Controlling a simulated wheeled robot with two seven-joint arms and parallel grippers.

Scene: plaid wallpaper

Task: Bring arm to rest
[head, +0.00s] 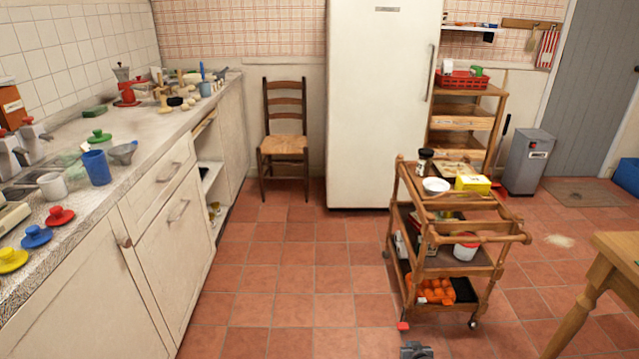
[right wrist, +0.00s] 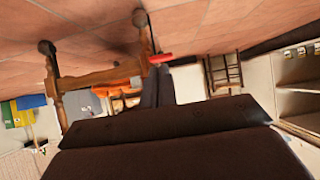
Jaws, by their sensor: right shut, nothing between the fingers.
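My right gripper (head: 416,349) shows only in part at the bottom edge of the head view, low in front of the wooden trolley (head: 455,212). It is shut and empty. In the right wrist view its dark fingers (right wrist: 158,88) lie together, pointing toward the trolley's lower part (right wrist: 100,77). A small red thing (right wrist: 161,58) shows beside the fingertips. My left gripper is not in view.
A counter (head: 150,130) with cups, coloured lids and other kitchenware runs along the left. A chair (head: 284,140) and a fridge (head: 380,100) stand at the back. A wooden table (head: 615,250) is at the right. The tiled floor in the middle is clear.

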